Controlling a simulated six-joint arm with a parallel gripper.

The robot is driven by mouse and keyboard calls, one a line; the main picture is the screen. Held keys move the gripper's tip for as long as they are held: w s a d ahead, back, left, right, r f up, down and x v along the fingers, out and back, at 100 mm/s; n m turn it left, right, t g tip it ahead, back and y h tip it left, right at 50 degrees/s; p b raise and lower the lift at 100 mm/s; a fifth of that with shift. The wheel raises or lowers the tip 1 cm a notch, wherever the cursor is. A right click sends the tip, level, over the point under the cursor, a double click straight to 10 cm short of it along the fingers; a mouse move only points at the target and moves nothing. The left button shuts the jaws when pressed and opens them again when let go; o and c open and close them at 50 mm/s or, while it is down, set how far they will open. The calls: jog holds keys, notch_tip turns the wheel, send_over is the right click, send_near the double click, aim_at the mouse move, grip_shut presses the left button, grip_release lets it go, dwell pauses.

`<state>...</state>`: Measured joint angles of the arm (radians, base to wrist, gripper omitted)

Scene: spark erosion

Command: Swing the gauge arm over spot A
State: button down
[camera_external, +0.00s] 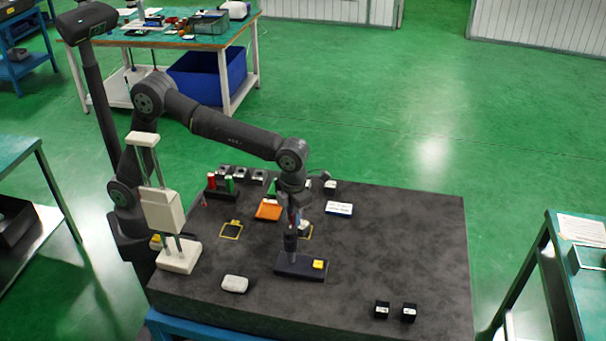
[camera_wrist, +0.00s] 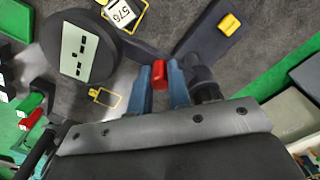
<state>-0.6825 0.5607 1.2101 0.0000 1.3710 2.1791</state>
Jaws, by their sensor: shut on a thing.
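The gauge stand has a dark base (camera_external: 290,266) with a yellow block (camera_external: 318,264) on it, near the middle of the bench. The block also shows at the top of the wrist view (camera_wrist: 229,25). A dark round gauge head (camera_wrist: 103,68) with a pale face is left of my gripper in the wrist view. My gripper (camera_wrist: 160,84) is shut on a red piece (camera_wrist: 160,73), and both blue fingers flank it. In the external view my gripper (camera_external: 293,217) is low over the stand. Two yellow square outlines (camera_external: 222,236) (camera_external: 311,236) mark the bench; no letter is legible.
An orange tray (camera_external: 268,210), red and green cylinders (camera_external: 212,182) and a cream column stand (camera_external: 178,256) are nearby. A white rounded object (camera_external: 235,284) and two black cubes (camera_external: 408,312) lie in front.

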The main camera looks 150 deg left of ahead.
jog(key=shift+w+a+m, duration=0.2)
jog(key=shift+m, duration=0.2)
dwell(0.3)
jog(key=c, duration=1.3)
grip_release()
jog(key=shift+c, duration=0.2)
notch_tip(320, 180, up, 18)
jog(key=shift+f, duration=0.25)
jog(key=shift+f, duration=0.15)
notch_tip(320, 180, down, 17)
jog(key=shift+f, duration=0.1)
